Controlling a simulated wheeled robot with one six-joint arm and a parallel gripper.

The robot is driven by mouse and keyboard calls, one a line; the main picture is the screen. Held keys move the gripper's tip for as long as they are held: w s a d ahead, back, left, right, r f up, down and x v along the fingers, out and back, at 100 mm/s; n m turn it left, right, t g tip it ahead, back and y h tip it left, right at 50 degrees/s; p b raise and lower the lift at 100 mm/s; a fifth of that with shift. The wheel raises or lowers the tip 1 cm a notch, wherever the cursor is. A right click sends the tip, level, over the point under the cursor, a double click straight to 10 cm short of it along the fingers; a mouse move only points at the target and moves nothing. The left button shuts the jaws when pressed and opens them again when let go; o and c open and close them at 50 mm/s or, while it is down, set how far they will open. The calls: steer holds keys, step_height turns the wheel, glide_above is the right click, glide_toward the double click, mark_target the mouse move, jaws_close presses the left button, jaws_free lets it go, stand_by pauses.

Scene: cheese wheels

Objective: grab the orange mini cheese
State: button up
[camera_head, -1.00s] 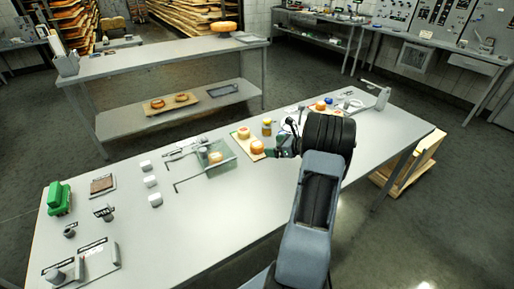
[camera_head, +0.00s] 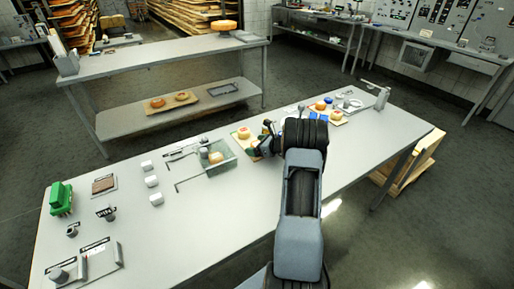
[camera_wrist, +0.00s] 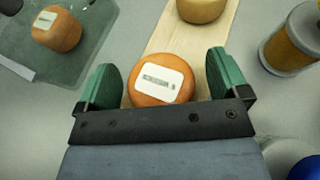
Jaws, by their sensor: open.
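The orange mini cheese (camera_wrist: 158,80), with a white label on top, rests at the near end of a light wooden board (camera_wrist: 188,45) in the wrist view. My gripper (camera_wrist: 160,88) is open, with its green fingers on the left and right of this cheese and a gap on each side. In the head view my gripper (camera_head: 264,144) is over the board area at mid-table, and my arm hides most of that cheese. A paler cheese (camera_wrist: 202,8) sits farther up the same board; it also shows in the head view (camera_head: 243,133).
Another orange cheese (camera_wrist: 57,30) sits on a glass tray (camera_wrist: 75,62) to the left. A jar with amber contents (camera_wrist: 293,40) stands close on the right. A white and blue object is at the lower right. The left half of the table (camera_head: 130,225) has free room between small items.

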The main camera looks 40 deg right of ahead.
steer(key=c, duration=1)
steer(key=shift+c, duration=0.2)
steer(key=shift+r, duration=0.15)
